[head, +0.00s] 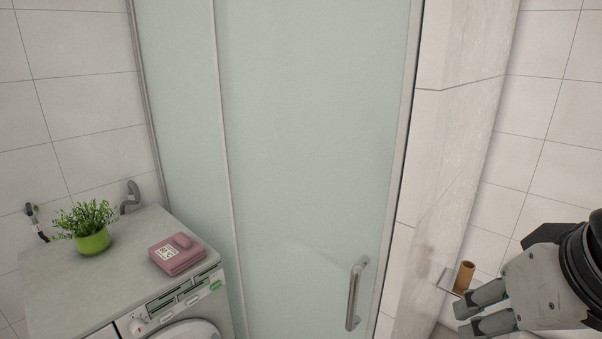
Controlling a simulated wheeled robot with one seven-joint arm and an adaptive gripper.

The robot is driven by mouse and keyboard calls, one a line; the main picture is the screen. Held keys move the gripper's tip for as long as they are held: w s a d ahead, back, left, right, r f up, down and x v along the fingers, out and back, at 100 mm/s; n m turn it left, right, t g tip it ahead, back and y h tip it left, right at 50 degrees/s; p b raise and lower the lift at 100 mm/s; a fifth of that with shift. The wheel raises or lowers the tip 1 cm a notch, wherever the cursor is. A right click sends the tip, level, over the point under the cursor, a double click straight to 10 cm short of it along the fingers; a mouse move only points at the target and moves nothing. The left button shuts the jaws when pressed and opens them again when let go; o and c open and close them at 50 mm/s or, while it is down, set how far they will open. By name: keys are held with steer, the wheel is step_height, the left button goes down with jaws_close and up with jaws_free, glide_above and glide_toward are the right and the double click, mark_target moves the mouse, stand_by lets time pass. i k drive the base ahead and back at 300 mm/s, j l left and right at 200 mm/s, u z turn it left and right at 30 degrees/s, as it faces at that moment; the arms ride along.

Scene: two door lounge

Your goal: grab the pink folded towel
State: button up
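The pink folded towel (170,262) lies flat on top of the washing machine (128,262), near its front right edge.
A green potted plant (92,236) stands left of the towel on the machine. A frosted glass shower door (310,150) with a metal handle (354,293) fills the middle. A brown cylinder (464,276) on a small wall holder is close to my gripper.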

mark_target(175, 253)
steer(key=i+j+u, duration=0.2)
steer(key=i+j, duration=0.2)
steer(key=j, duration=0.35)
steer(key=i+j+u, duration=0.2)
steer(key=i+j, duration=0.25)
steer(key=j, duration=0.2)
steer(key=i+j+u, duration=0.2)
steer(key=i+j, duration=0.3)
steer(key=j, duration=0.1)
